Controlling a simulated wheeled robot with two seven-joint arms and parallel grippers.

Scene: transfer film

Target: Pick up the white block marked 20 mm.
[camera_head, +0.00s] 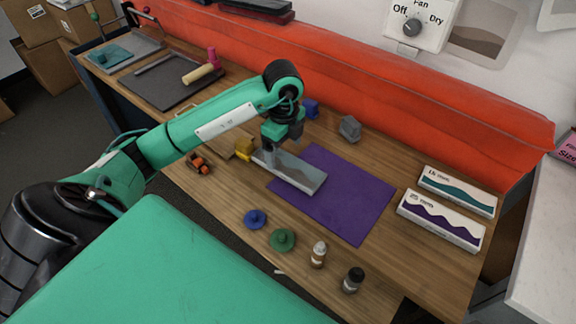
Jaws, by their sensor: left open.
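Two white blocks lie side by side at the right of the wooden table. The farther one (458,191) has a teal wave and a label I cannot read surely. My left gripper (271,150) is open and points down at the left end of a flat grey bar (300,174), well left of both white blocks. Whether its fingers touch the bar I cannot tell. My right gripper is not in view.
A purple sheet (345,205) lies under part of the bar. A grey lump (350,128), blue block (311,108) and yellow block (244,149) stand around it. Blue (255,219) and green (282,240) knobbed discs and two small bottles (318,255) (353,280) line the front. An orange-red barrier (400,95) runs behind.

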